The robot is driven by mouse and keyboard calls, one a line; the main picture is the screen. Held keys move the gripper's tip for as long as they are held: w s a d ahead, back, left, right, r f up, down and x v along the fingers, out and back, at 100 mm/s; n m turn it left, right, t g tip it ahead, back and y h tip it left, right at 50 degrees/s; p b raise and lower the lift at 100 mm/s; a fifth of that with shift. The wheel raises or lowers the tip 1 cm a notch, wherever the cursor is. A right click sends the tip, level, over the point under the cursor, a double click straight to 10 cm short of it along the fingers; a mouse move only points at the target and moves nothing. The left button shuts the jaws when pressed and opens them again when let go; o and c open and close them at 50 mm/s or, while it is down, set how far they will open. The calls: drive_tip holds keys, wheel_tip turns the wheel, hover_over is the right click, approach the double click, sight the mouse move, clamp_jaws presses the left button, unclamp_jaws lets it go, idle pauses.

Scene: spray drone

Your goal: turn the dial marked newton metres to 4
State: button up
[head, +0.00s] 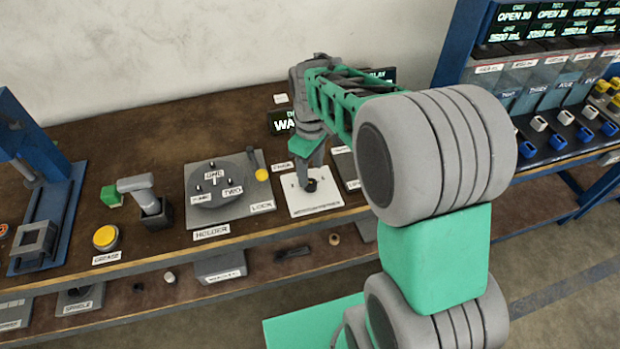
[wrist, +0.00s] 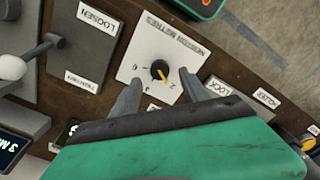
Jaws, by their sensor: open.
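The newton metres dial is a small black knob (wrist: 159,69) with a yellow pointer, on a white plate (wrist: 158,38) lettered NEWTON METRES. In the wrist view the pointer aims down and slightly right. Small marks ring the knob, too small to read surely. My gripper (wrist: 160,77) is open, one finger on each side of the knob. Gaps show between fingers and knob; their height above the plate is unclear. In the head view my gripper (head: 308,184) reaches down over the plate (head: 325,207), and the dark knob (head: 311,186) shows at its fingertips.
A grey holder board (head: 232,210) with a round plate and a yellow-knobbed lever (head: 261,174) stands left of the dial. A LOCK label (wrist: 217,87) lies beside one finger in the wrist view. Dark display boxes (head: 284,124) stand behind. A yellow button (head: 105,237) is further left.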

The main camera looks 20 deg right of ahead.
sight(311, 182)
wheel_tip(311, 182, down, 5)
drive_tip(key=shift+c, duration=0.3)
